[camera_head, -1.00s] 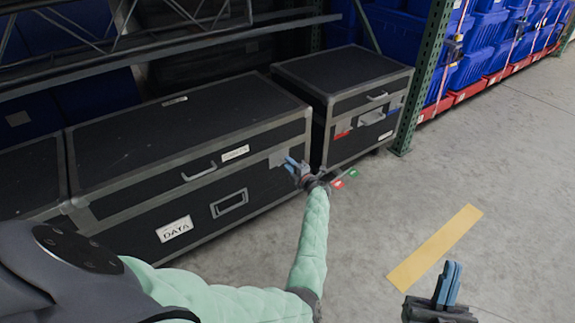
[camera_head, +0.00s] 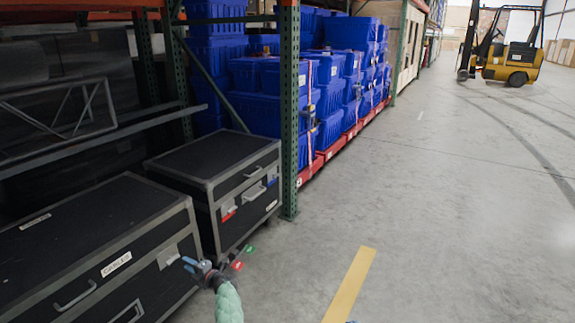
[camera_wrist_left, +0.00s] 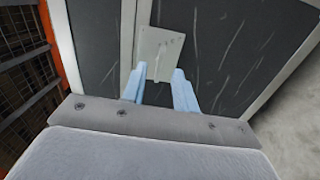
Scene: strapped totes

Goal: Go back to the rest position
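My left gripper (camera_head: 192,265) is at the front right end of the large black case (camera_head: 95,235), on an arm with a pale green sleeve. In the left wrist view its two light blue fingers (camera_wrist_left: 158,82) are apart with nothing between them. They point at a black panel with a grey metal latch plate (camera_wrist_left: 158,50); I cannot tell whether they touch it. Of my right gripper, only what looks like a blue tip (camera_head: 351,321) shows at the bottom edge, so its opening is hidden.
A smaller black case (camera_head: 215,165) stands beside the large one, by a green rack post (camera_head: 290,120). Strapped blue totes (camera_head: 265,95) sit on red pallets behind. A yellow floor stripe (camera_head: 350,285) crosses open concrete at right. A yellow forklift (camera_head: 512,62) stands far back.

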